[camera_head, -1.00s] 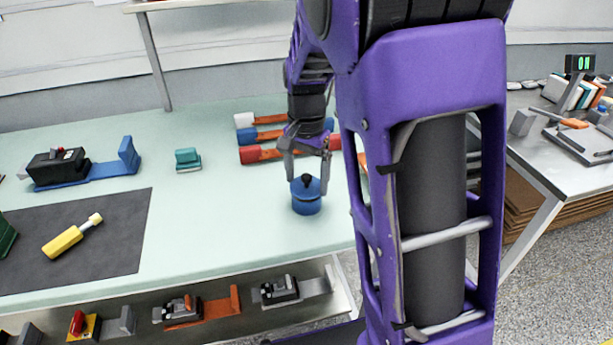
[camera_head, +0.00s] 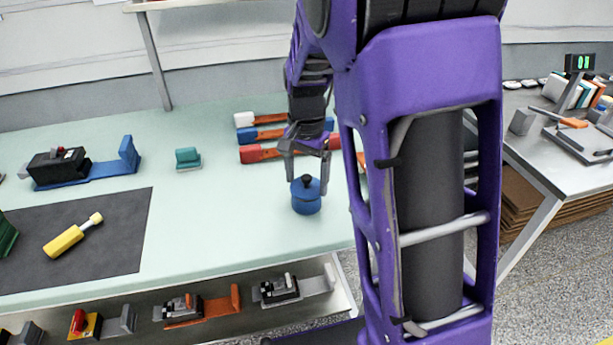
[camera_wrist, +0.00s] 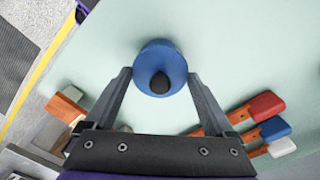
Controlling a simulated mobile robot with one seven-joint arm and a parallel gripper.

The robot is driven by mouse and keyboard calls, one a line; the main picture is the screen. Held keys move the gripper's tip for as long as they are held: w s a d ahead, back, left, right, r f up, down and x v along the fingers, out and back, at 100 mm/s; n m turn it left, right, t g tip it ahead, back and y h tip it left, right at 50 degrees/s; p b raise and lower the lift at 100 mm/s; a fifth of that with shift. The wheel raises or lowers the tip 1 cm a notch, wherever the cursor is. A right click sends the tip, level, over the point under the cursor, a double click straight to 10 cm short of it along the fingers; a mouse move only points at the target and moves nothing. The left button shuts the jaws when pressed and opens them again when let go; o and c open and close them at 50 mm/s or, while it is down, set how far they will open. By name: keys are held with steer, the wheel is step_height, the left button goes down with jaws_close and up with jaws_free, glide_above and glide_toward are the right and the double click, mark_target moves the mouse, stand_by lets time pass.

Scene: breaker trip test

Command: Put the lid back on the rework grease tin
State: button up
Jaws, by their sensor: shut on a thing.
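The blue rework grease tin (camera_head: 306,205) stands upright near the front right of the pale green bench. Its blue lid (camera_wrist: 162,68) with a black knob (camera_wrist: 160,84) is at the top of the tin. In the head view I see no clear gap between lid and tin, but I cannot tell whether the lid is fully seated. My gripper (camera_head: 307,180) points down over the tin, with a finger on each side of the lid.
Several coloured-ended orange tools (camera_head: 262,153) lie behind the tin. A teal block (camera_head: 188,158) stands left of it. A yellow-handled tool (camera_head: 66,240) lies on a dark mat (camera_head: 110,265). A breaker (camera_head: 58,165) sits on a blue holder at the left. The bench around the tin is clear.

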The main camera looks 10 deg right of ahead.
stand_by(0.3)
steer(key=o, duration=1)
steer(key=shift+r, duration=0.15)
steer(key=shift+r+p, duration=3.1)
steer(key=shift+r, duration=0.3)
jaws_close()
steer(key=shift+f, duration=0.15)
